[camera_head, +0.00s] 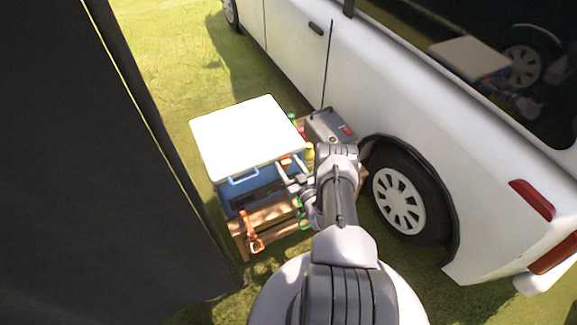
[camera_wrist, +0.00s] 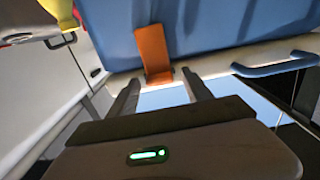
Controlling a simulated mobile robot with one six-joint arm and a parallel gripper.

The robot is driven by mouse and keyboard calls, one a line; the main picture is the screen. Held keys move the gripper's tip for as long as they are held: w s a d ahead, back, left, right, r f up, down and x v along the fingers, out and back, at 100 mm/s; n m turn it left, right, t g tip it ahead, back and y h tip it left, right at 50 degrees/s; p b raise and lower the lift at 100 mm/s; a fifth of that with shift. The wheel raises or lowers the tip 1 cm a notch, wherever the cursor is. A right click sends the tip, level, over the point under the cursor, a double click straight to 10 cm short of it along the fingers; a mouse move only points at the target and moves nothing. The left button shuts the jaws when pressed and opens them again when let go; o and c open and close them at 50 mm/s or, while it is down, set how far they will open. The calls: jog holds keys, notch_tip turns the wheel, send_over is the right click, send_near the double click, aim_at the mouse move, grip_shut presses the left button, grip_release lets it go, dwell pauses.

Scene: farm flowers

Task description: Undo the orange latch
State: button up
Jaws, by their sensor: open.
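The cooler has a white lid (camera_head: 240,128) and a blue body (camera_head: 262,180), and stands on a wooden crate beside the van. In the wrist view the orange latch (camera_wrist: 153,50) lies along the blue wall and bends at its lower end over the white lid edge (camera_wrist: 220,66). A small bit of orange latch (camera_head: 285,163) shows in the head view, partly hidden near my arm. My gripper (camera_wrist: 163,92) is open, with its two fingers pointing at the lid edge, one on each side of the latch's bent end. I cannot tell whether they touch it.
A blue handle (camera_wrist: 275,66) is right of the latch in the wrist view. An orange tool (camera_head: 253,232) hangs on the wooden crate (camera_head: 270,216). A grey box (camera_head: 328,124) stands behind my arm. The white van (camera_head: 400,90) is close on the right; a dark panel (camera_head: 80,170) stands left.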

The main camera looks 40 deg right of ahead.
grip_shut()
dwell(1.4)
